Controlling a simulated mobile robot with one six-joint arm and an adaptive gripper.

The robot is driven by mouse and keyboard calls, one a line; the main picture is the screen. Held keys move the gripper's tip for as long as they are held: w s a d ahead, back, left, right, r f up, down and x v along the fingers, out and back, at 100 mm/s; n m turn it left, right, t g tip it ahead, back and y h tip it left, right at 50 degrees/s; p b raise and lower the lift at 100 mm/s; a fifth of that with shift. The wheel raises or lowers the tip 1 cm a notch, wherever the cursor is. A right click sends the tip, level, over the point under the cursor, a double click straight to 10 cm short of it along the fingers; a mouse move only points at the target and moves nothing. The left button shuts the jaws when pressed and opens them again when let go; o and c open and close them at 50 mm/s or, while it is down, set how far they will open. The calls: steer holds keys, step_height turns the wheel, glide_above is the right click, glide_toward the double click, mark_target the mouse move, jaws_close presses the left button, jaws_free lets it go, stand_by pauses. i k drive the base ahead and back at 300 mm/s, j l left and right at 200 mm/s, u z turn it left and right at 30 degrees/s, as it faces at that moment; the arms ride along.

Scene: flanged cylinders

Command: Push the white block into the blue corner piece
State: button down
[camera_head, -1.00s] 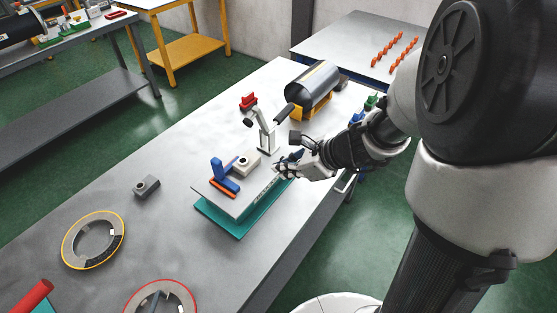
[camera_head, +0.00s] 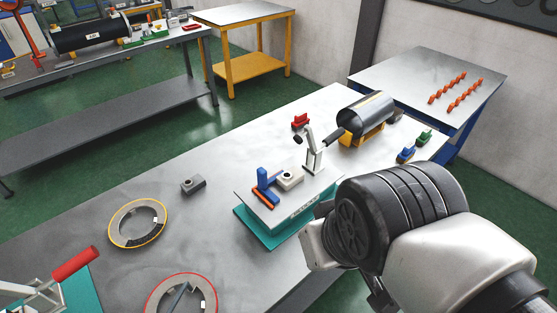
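The white block (camera_head: 290,179), with a round dark hole in its top, stands on the white-topped teal fixture (camera_head: 276,217). It sits just right of the upright blue corner piece (camera_head: 264,179); I cannot tell whether they touch. An orange strip (camera_head: 266,197) lies along the front of the blue piece. A white toggle clamp (camera_head: 312,155) with a black handle stands behind the block on the right. My arm is at the lower right, in front of the fixture's right end. My gripper is not visible; the arm's bulk hides it or it is out of frame.
A grey block (camera_head: 193,185), a yellow-rimmed ring (camera_head: 138,223) and a red-rimmed ring (camera_head: 181,297) lie on the grey table to the left. A dark cylinder (camera_head: 361,115) on a yellow cradle stands behind. Small blue (camera_head: 406,154) and green (camera_head: 424,138) parts lie right.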

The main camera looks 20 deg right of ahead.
mark_target(289, 179)
steer(key=i+l+u, duration=0.1)
steer(key=l+u, duration=0.15)
steer(key=u, duration=0.2)
steer(key=l+u, duration=0.3)
steer(key=u, duration=0.15)
steer(key=l+u, duration=0.3)
steer(key=u, duration=0.15)
steer(key=l+u, duration=0.3)
steer(key=u, duration=0.15)
steer(key=k+l+u, duration=0.15)
steer(key=u, duration=0.3)
steer(key=k+l+u, duration=0.1)
steer(key=k+l, duration=0.25)
steer(key=l, duration=0.2)
steer(key=k+l+u, duration=0.1)
steer(key=k+l, duration=0.25)
steer(key=l, duration=0.2)
steer(key=k+l+u, duration=0.1)
steer(key=k+l, duration=0.25)
steer(key=l, duration=0.15)
